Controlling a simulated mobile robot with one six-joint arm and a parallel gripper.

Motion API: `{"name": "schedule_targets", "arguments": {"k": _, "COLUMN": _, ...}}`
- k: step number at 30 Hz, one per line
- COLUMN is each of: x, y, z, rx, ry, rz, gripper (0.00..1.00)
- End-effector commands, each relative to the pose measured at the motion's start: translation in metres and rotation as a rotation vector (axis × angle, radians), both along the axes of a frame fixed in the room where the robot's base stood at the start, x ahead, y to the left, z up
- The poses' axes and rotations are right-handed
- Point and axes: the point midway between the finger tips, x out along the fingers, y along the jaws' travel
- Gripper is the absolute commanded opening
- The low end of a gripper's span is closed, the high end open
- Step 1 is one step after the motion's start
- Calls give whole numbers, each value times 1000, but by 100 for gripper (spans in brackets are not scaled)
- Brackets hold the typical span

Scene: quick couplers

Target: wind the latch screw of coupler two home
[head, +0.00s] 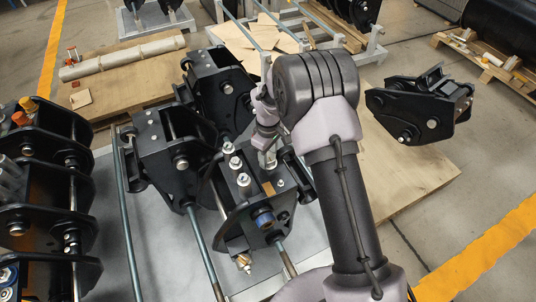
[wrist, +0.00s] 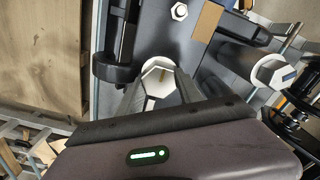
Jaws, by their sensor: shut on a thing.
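A black quick coupler (head: 238,215) sits on the grey stand in front of my arm in the head view. No number on it is readable, so I cannot tell if it is coupler two. My gripper (head: 268,160) reaches down at its far right side. In the wrist view my gripper (wrist: 164,90) is shut on a pale hex screw head (wrist: 160,72), one finger on each side. The screw's shaft is hidden, so how deep it sits cannot be told. A second large hex head (wrist: 272,70) and a small nut (wrist: 180,11) stand nearby.
Two more couplers stand close behind on the stand (head: 105,190), among long metal rods (head: 205,255). Another coupler (head: 420,105) is at the right. Stacked black parts (head: 45,200) crowd the left. A dark cylinder (wrist: 112,68) lies close left of the fingers.

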Motion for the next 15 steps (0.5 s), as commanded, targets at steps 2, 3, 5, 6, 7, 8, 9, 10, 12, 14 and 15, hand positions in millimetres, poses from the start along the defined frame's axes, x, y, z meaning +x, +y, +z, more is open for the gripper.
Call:
{"name": "schedule_targets", "arguments": {"k": 2, "x": 0, "y": 0, "z": 0, "rx": 0, "ry": 0, "rz": -67, "gripper": 2}}
{"name": "schedule_targets", "arguments": {"k": 3, "x": 0, "y": 0, "z": 0, "rx": 0, "ry": 0, "rz": -105, "gripper": 2}}
{"name": "schedule_targets", "arguments": {"k": 5, "x": 0, "y": 0, "z": 0, "rx": 0, "ry": 0, "rz": -162, "gripper": 2}}
{"name": "schedule_targets", "arguments": {"k": 6, "x": 0, "y": 0, "z": 0, "rx": 0, "ry": 0, "rz": -200, "gripper": 2}}
{"name": "schedule_targets", "arguments": {"k": 7, "x": 0, "y": 0, "z": 0, "rx": 0, "ry": 0, "rz": -228, "gripper": 2}}
{"name": "schedule_targets", "arguments": {"k": 8, "x": 1, "y": 0, "z": 0, "rx": 0, "ry": 0, "rz": -257, "gripper": 2}}
{"name": "schedule_targets", "arguments": {"k": 9, "x": 1, "y": 0, "z": 0, "rx": 0, "ry": 0, "rz": -295, "gripper": 2}}
{"name": "schedule_targets", "arguments": {"k": 10, "x": 1, "y": 0, "z": 0, "rx": 0, "ry": 0, "rz": -323, "gripper": 2}}
{"name": "schedule_targets", "arguments": {"k": 12, "x": 1, "y": -1, "z": 0, "rx": 0, "ry": 0, "rz": -390, "gripper": 2}}
{"name": "schedule_targets", "arguments": {"k": 14, "x": 1, "y": -1, "z": 0, "rx": 0, "ry": 0, "rz": -447, "gripper": 2}}
{"name": "schedule_targets", "arguments": {"k": 15, "x": 1, "y": -1, "z": 0, "rx": 0, "ry": 0, "rz": -485, "gripper": 2}}
